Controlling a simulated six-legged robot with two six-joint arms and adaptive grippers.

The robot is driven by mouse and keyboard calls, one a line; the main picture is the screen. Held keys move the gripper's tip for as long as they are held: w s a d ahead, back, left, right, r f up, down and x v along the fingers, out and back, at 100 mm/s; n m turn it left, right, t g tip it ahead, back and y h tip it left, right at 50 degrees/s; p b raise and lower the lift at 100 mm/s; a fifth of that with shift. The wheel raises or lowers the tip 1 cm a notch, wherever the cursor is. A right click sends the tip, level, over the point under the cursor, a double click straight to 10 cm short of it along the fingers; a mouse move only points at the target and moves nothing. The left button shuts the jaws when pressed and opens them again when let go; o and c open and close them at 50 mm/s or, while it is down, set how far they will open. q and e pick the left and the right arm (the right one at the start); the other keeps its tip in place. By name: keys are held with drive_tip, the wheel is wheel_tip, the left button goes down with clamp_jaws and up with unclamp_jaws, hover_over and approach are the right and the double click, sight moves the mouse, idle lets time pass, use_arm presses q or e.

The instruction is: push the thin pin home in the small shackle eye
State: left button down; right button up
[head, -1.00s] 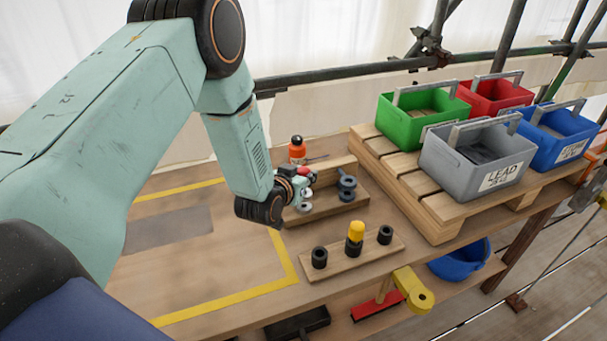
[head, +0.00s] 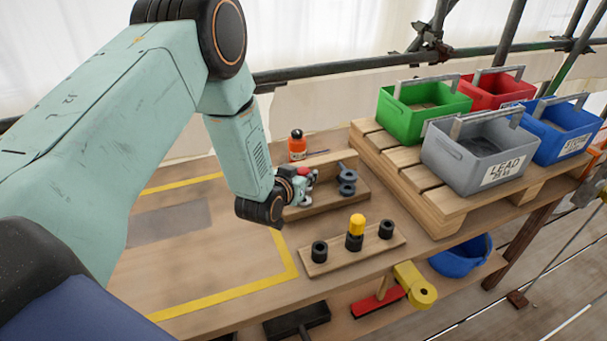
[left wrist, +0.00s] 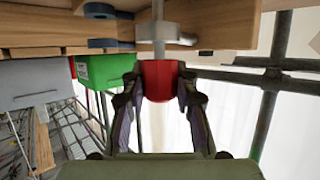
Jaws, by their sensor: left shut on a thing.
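My left gripper (head: 301,184) is over the wooden rack at the back of the bench. In the left wrist view its two fingers (left wrist: 159,86) are shut on the red head of the thin pin (left wrist: 158,76). The pin's grey shank runs from the red head toward a pale grey shackle eye (left wrist: 172,32), and a length of shank shows between head and eye. In the head view the small shackle (head: 305,201) is partly covered by the gripper. A larger blue-grey shackle (head: 347,182) stands to its right. My right gripper is out of view.
An orange bottle (head: 297,146) stands behind the rack (head: 330,203). A wooden block with black collars and a yellow-topped peg (head: 357,224) is in front. Crates, one a grey lead crate (head: 480,150), stand on a pallet at right.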

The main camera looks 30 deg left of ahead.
use_arm(q)
drive_tip(key=shift+f+b, duration=0.55)
drive_tip(key=shift+f, duration=0.2)
drive_tip(key=c, duration=0.9)
unclamp_jaws()
drive_tip(key=shift+c, duration=0.2)
drive_tip(key=v, duration=1.2)
